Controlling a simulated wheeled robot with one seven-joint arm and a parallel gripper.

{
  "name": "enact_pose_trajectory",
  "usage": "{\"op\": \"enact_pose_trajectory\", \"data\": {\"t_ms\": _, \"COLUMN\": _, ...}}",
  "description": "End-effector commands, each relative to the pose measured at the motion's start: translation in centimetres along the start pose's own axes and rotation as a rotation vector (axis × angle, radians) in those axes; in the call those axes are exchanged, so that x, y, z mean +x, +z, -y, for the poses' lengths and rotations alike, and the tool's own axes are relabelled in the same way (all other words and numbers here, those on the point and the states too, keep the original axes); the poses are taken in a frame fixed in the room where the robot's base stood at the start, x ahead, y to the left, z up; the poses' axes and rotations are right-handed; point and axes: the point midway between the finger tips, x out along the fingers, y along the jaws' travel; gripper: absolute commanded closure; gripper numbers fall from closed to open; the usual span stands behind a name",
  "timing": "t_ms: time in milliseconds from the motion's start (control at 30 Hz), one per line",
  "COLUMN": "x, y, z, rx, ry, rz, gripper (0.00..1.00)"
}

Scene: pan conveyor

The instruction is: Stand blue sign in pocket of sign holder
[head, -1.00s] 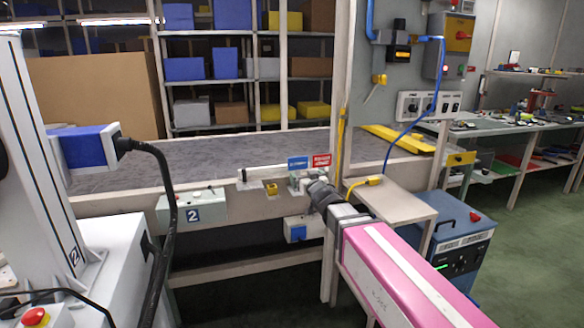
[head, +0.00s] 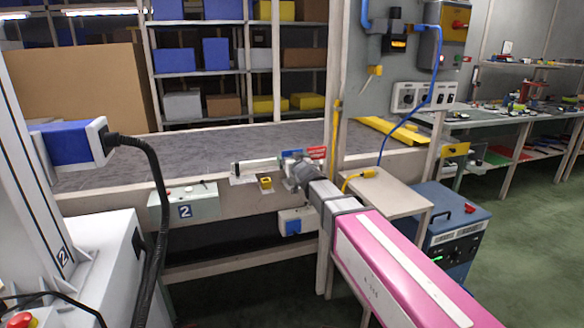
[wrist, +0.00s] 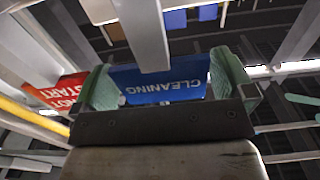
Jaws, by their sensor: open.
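The blue sign (wrist: 160,84) shows in the wrist view, its lettering "CLEANING" upside down. It lies between the two green fingers of my gripper (wrist: 163,80), which is open, with a finger near each side edge. I cannot tell whether the fingers touch it. In the head view my gripper (head: 295,168) is at the conveyor's front edge and hides most of the blue sign. The sign holder and its pocket are largely hidden behind the gripper there, so I cannot tell how the sign sits in it.
A red sign (head: 316,152) stands just right of the gripper; it also shows in the wrist view (wrist: 57,92). A yellow block (head: 265,182) and a white bar (head: 257,167) are to the left. A post (head: 333,130) and a small side table (head: 388,193) are close on the right.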

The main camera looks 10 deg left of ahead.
Motion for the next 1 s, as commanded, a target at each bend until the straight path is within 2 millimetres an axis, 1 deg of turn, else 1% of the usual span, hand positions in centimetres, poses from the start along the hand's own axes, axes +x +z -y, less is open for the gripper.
{"op": "enact_pose_trajectory", "data": {"t_ms": 33, "x": 1.2, "y": 0.0, "z": 0.0, "rx": 0.000, "ry": 0.000, "rz": 0.000, "gripper": 0.00}}
{"op": "enact_pose_trajectory", "data": {"t_ms": 100, "x": 2.0, "y": 0.0, "z": 0.0, "rx": 0.000, "ry": 0.000, "rz": 0.000, "gripper": 0.00}}
{"op": "enact_pose_trajectory", "data": {"t_ms": 200, "x": 2.4, "y": 0.0, "z": 0.0, "rx": 0.000, "ry": 0.001, "rz": 0.000, "gripper": 0.00}}
{"op": "enact_pose_trajectory", "data": {"t_ms": 367, "x": 2.3, "y": 0.0, "z": 0.0, "rx": 0.000, "ry": 0.001, "rz": 0.000, "gripper": 0.00}}
{"op": "enact_pose_trajectory", "data": {"t_ms": 400, "x": 2.3, "y": 0.0, "z": 0.0, "rx": 0.000, "ry": 0.001, "rz": 0.000, "gripper": 0.03}}
{"op": "enact_pose_trajectory", "data": {"t_ms": 467, "x": 2.3, "y": 0.0, "z": 0.0, "rx": 0.000, "ry": 0.001, "rz": 0.000, "gripper": 0.23}}
{"op": "enact_pose_trajectory", "data": {"t_ms": 500, "x": 2.3, "y": 0.0, "z": 0.0, "rx": 0.000, "ry": 0.001, "rz": 0.000, "gripper": 0.35}}
{"op": "enact_pose_trajectory", "data": {"t_ms": 833, "x": 2.3, "y": 0.0, "z": 0.0, "rx": 0.000, "ry": 0.001, "rz": 0.000, "gripper": 0.36}}
{"op": "enact_pose_trajectory", "data": {"t_ms": 1000, "x": 2.3, "y": -0.6, "z": 0.3, "rx": 0.000, "ry": 0.002, "rz": 0.000, "gripper": 0.36}}
